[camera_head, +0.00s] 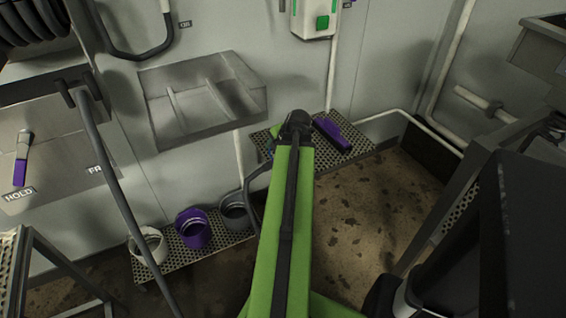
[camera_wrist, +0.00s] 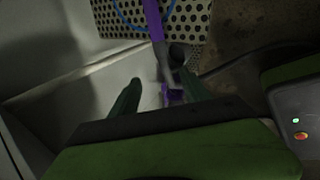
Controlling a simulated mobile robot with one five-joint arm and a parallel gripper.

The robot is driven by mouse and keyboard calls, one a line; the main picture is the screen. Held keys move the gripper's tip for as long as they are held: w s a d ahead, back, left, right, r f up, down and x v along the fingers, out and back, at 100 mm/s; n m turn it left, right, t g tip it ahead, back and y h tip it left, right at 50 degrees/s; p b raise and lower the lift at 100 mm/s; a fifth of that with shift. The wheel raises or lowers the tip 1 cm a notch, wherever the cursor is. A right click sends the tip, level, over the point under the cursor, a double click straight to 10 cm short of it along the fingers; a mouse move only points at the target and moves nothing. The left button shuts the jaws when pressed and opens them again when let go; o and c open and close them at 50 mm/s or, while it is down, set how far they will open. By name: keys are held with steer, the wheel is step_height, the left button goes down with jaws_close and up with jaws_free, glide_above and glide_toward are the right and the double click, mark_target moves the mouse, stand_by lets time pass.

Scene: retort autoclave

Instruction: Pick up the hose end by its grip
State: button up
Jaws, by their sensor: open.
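A purple-handled piece with a grey and dark head (camera_wrist: 170,58) shows in the wrist view just beyond my fingertips. More purple shows below the head. I cannot tell for sure whether this is the hose end. My gripper (camera_wrist: 158,88) is open, with its two green fingers apart and nothing visibly held between them. The purple part appears roughly between the fingers but farther off. In the head view my green arm hides the gripper. A purple and dark object (camera_head: 332,133) lies on the perforated shelf (camera_head: 357,147) to the right of my arm's far end.
A thin blue line (camera_wrist: 122,18) curves over perforated metal in the wrist view. A grey wall tray (camera_head: 205,98), several buckets including a purple one (camera_head: 193,230), and a purple-handled lever (camera_head: 21,165) are at left. Dark equipment stands at right. Stained floor (camera_head: 370,210) is open between.

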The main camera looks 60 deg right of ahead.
steer(key=b, duration=0.7)
glide_above(265, 167)
steer(key=s+a, duration=0.1)
steer(key=s, duration=0.2)
step_height(265, 167, down, 8)
steer(key=shift+f, duration=0.1)
steer(key=shift+w+f, duration=0.25)
steer(key=shift+f, duration=0.05)
steer(key=shift+w+r, duration=0.1)
steer(key=b+x, duration=0.4)
steer(key=x, duration=0.1)
steer(key=shift+a+b, duration=0.15)
steer(key=shift+b, duration=0.25)
steer(key=shift+f, duration=0.25)
steer(key=shift+r, duration=0.2)
jaws_close()
